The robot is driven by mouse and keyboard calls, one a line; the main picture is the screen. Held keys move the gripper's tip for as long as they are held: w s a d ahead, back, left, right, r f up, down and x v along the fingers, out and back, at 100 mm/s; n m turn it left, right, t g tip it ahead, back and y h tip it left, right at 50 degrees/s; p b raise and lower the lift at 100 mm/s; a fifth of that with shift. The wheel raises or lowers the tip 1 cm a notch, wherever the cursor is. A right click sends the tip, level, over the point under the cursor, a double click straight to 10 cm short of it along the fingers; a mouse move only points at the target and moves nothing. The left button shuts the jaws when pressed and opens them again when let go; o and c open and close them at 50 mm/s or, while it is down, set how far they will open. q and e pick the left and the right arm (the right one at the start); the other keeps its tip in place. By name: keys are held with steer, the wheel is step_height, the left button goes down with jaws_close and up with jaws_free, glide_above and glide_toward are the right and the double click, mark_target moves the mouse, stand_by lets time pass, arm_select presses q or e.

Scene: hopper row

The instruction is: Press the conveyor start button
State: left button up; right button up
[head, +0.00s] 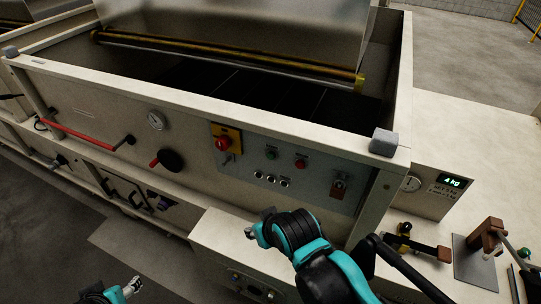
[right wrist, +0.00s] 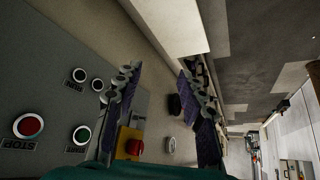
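A grey control panel (head: 318,188) is on the cream machine front. It carries a green button (head: 271,154) and a red button (head: 300,163) side by side. In the right wrist view the green button (right wrist: 82,135) sits beside the red button (right wrist: 28,126), whose label reads STOP; the green one's label is hard to read. My right gripper (right wrist: 160,108) is open and empty, its fingers apart; the green button lies left of them. In the head view its tip (head: 251,232) is below the panel. My left gripper (head: 128,289) is at the bottom edge, its opening unclear.
A red emergency stop (head: 222,143) on a yellow plate is left of the green button. Several small controls (head: 271,179) are below. A red lockout-like device (head: 338,188) is at right. A cream ledge (head: 225,240) juts out under the panel.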

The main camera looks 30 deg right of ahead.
jaws_close()
stand_by(1.4)
